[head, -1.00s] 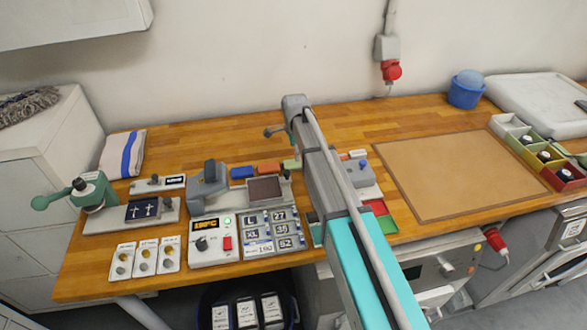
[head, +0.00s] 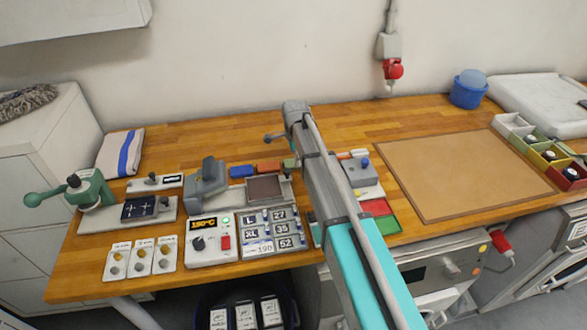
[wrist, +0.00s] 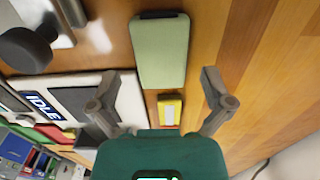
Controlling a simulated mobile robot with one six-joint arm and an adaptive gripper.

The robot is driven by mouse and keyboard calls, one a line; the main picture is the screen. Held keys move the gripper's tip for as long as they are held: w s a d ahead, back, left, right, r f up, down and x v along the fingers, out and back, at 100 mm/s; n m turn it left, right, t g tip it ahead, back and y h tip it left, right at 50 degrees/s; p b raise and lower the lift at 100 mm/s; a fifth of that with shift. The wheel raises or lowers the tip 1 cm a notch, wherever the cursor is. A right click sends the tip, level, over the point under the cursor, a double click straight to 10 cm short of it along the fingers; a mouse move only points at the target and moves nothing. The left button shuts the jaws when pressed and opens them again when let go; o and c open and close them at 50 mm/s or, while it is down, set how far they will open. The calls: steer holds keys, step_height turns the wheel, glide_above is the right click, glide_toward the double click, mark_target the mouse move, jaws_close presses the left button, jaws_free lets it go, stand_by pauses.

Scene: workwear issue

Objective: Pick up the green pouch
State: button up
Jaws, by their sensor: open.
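The green pouch (wrist: 160,50) is pale green with a dark far end. It lies on the wooden bench in the upper middle of the wrist view. My gripper (wrist: 160,78) is open and empty in the wrist view. Its fingers stand wide apart, and the pouch's near end shows between and beyond them. I cannot tell the height above it. In the head view my gripper is mostly hidden by my arm.
A small yellow and red item (wrist: 170,110) is near the pouch in the wrist view. A heat press (head: 207,182) stands close on the left.

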steer(key=shift+f+b, duration=0.7)
steer(key=shift+f, duration=0.3)
steer(key=c, duration=1.1)
steer(key=shift+o, duration=0.2)
steer(key=shift+r, duration=0.1)
step_height(320, 180, up, 3)
steer(key=p, duration=0.2)
steer(key=shift+f+p, duration=0.2)
steer(key=shift+p, duration=0.2)
steer(key=s+d+r+p, duration=0.4)
steer(key=d+r+p, duration=0.6)
steer(key=d, duration=0.3)
steer(key=shift+d, duration=0.2)
steer(key=shift+s+r, duration=0.1)
